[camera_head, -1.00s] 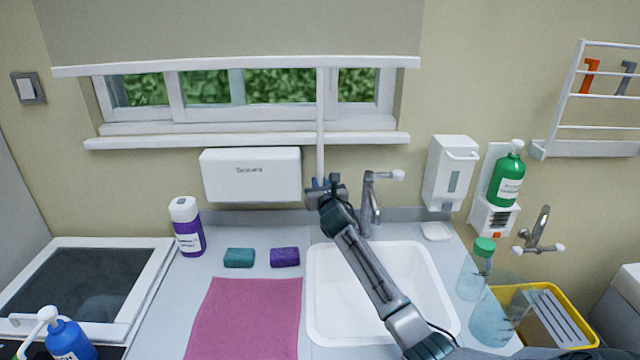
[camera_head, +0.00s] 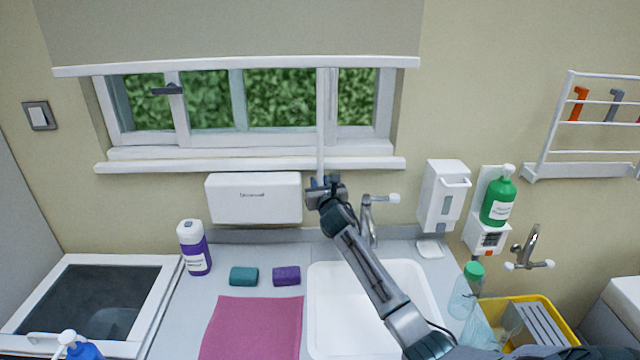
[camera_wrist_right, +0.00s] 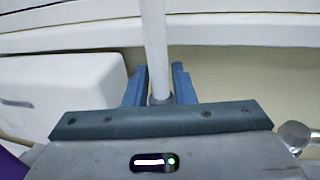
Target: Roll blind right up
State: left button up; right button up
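The blind (camera_head: 230,30) is a grey sheet with a white bottom bar (camera_head: 236,66). The bar hangs across the upper part of the window, and the panes below it are uncovered. A thin white rod (camera_head: 320,125) hangs down from the bar, right of the window's middle, and also shows in the right wrist view (camera_wrist_right: 155,45). My right gripper (camera_head: 322,183) is at the rod's lower end, just below the window sill. In the right wrist view its two blue fingers (camera_wrist_right: 160,85) close in on both sides of the rod. My left gripper is not in view.
Below are a white wall box (camera_head: 254,198), a tap (camera_head: 368,215) beside my right arm, and a sink (camera_head: 425,300). A soap dispenser (camera_head: 442,195) and green bottle (camera_head: 497,202) are on the wall to the right. The window sill (camera_head: 250,165) juts out behind the rod.

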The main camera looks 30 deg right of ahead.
jog(key=shift+o, duration=0.7)
jog(key=shift+f, duration=0.1)
